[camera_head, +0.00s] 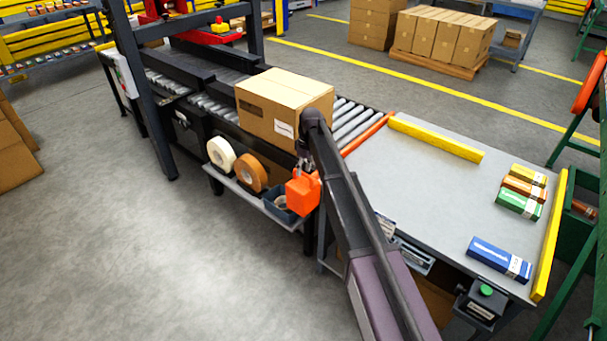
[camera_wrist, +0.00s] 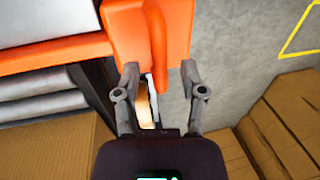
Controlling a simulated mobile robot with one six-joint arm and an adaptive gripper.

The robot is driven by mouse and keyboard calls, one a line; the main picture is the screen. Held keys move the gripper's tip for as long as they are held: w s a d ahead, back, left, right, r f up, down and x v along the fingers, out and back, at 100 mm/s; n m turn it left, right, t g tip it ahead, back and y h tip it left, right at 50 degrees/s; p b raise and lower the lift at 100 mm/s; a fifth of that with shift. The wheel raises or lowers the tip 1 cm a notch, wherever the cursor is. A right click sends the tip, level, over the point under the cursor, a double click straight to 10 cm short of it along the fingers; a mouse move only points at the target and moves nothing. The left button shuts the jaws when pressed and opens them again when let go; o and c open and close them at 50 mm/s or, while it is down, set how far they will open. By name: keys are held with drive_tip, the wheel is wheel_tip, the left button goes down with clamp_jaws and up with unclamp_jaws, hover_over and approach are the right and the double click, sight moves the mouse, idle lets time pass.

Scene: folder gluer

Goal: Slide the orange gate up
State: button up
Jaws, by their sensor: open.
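The orange gate (camera_head: 366,134) is a low bar across the end of the roller conveyor, beside the grey table. An orange block (camera_head: 302,194) shows at its near end, partly behind my arm. In the wrist view the gate's bar (camera_wrist: 55,54) runs left from an orange block with an upright handle (camera_wrist: 156,38). My gripper (camera_wrist: 159,72) is open, with one finger on each side of the handle's lower part. I cannot tell whether the fingers touch it. In the head view my gripper (camera_head: 304,165) is small and dark, just above the orange block.
A cardboard box (camera_head: 283,100) sits on the rollers beside my gripper. Open floor lies to the left.

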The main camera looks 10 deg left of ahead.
drive_tip(key=shift+f, duration=0.2)
clamp_jaws()
drive_tip(key=shift+r, duration=0.1)
wheel_tip(320, 180, up, 2)
drive_tip(key=shift+r+p, duration=0.1)
drive_tip(key=shift+p, duration=1)
drive_tip(key=shift+a, duration=0.1)
unclamp_jaws()
